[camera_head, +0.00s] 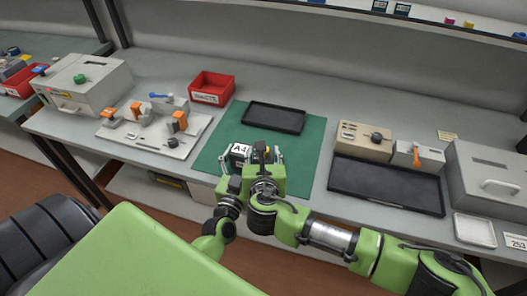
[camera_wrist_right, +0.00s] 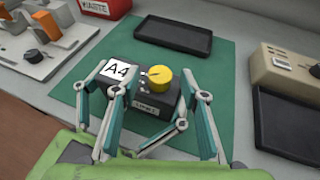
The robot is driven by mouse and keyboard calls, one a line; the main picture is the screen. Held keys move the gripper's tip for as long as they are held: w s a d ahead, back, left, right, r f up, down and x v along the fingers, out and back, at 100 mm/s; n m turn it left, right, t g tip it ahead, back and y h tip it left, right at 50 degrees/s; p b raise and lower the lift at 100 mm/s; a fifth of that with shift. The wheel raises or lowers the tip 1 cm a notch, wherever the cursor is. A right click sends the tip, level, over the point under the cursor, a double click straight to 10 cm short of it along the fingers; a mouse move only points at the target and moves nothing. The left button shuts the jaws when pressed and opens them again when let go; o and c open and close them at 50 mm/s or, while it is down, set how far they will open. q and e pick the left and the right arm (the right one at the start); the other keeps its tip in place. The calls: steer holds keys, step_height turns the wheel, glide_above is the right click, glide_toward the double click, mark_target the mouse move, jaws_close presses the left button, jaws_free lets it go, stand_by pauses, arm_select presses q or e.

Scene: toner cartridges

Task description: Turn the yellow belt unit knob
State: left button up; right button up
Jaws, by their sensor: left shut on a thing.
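The dark belt unit (camera_wrist_right: 150,104) sits on the green mat, with a white A4 label on its left part. The yellow knob (camera_wrist_right: 160,78) stands on its top, with no finger on it in the right wrist view. In the head view the unit (camera_head: 239,153) is partly hidden by my grippers. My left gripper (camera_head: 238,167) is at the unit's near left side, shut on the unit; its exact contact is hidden. My right gripper (camera_wrist_right: 155,108) has its fingers spread on either side of the unit, below the knob.
A black tray (camera_head: 273,117) lies behind the unit on the green mat (camera_head: 310,150). A red box (camera_head: 211,87) and a plate of orange-levered fixtures (camera_head: 180,148) are to the left. A beige knob box (camera_head: 365,141) and larger black tray (camera_head: 385,185) are to the right.

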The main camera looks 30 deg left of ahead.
steer(key=shift+w+a+f, duration=0.2)
steer(key=shift+w+a, duration=0.05)
steer(key=shift+w, duration=0.2)
steer(key=c, duration=1.1)
steer(key=shift+a+m+t+h, duration=0.1)
steer(key=shift+m+t+h, duration=0.4)
steer(key=shift+m+h, duration=0.2)
steer(key=shift+c, duration=0.2)
steer(key=o, duration=1.1)
steer(key=shift+o, duration=0.2)
steer(key=v, duration=1.2)
